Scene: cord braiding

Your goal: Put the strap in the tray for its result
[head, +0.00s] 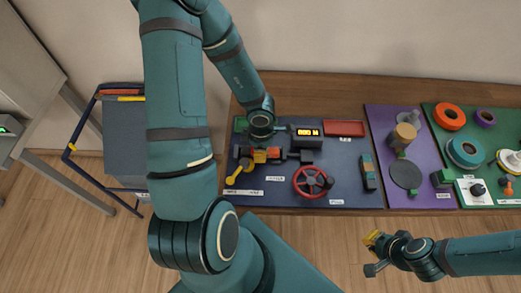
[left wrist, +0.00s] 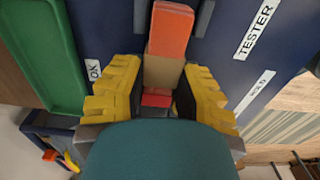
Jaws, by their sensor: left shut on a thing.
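The strap (left wrist: 170,30), a red-orange band with a tan section (left wrist: 163,73), runs between the yellow jaws of my left gripper (left wrist: 160,100) in the left wrist view. The jaws are shut on it; the teal wrist hides its near end. In the head view my left gripper (head: 261,156) is low over the left of the blue bench section, and red-orange shows there. The green tray (left wrist: 42,50), beside an OK label, lies left of the gripper; the head view shows part of it (head: 239,124). A red tray (head: 344,128) lies farther right. My right gripper (head: 371,254) is open and empty off the front edge.
A box with a lit display (head: 307,132) stands between the trays. A red handwheel (head: 311,182) and a teal handheld device (head: 368,172) are near the front. Purple (head: 425,195) and green (head: 437,112) mats with parts fill the right. A cart (head: 122,140) stands left.

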